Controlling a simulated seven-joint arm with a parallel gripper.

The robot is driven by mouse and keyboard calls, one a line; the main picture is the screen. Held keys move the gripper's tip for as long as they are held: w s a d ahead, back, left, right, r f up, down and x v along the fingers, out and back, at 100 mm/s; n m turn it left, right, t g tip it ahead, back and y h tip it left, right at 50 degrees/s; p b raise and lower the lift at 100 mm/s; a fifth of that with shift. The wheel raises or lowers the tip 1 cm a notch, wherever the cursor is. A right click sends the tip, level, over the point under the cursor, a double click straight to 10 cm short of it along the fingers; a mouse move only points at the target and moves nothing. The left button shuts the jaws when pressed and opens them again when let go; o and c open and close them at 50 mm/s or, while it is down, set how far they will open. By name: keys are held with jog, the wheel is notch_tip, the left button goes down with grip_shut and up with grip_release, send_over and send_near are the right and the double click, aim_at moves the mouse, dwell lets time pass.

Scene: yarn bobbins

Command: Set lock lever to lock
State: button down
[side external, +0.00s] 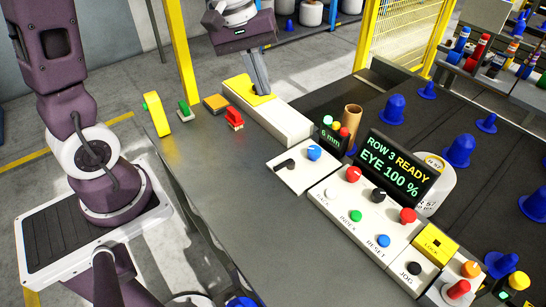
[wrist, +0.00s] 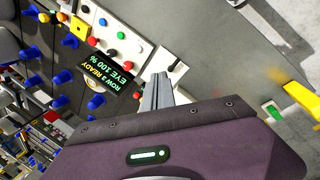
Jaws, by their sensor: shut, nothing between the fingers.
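The yellow lock box (side external: 435,243), labelled LOCK, stands at the right end of the control row, with a small dark part on its top; its lever setting is too small to read. It also shows at the upper left of the wrist view (wrist: 80,29). My gripper (side external: 262,92) is shut and empty, well away from the lock box. In the side view its fingers overlap a yellow plate (side external: 240,88) on a long white block; I cannot tell whether they touch it. In the wrist view the shut fingers (wrist: 161,76) point toward the panels.
A display (side external: 396,170) reads "ROW 3 READY, EYE 100 %". Several coloured knobs and buttons, including a blue knob (side external: 314,152) and a red knob (side external: 408,215), line the panels. Blue cones (side external: 459,150) stand behind. The grey table front (side external: 225,210) is clear.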

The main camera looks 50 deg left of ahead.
jog(key=w+a+f+n+g, duration=0.1)
jog(key=w+a+f+n, duration=0.2)
jog(key=f, duration=0.7)
jog(key=w+a+f+n+g, duration=0.1)
jog(key=w+a+f+n, duration=0.2)
jog(key=a+f+n, duration=0.2)
jog(key=a+f, duration=0.3)
jog(key=f, duration=0.2)
jog(key=shift+w+a+f+n, duration=0.15)
jog(key=shift+f+n, duration=0.1)
jog(key=shift+n, duration=0.05)
jog(key=shift+h, duration=0.3)
jog(key=x, duration=0.9)
jog(key=shift+f, duration=0.1)
jog(key=d, duration=0.3)
jog(key=shift+d, duration=0.65)
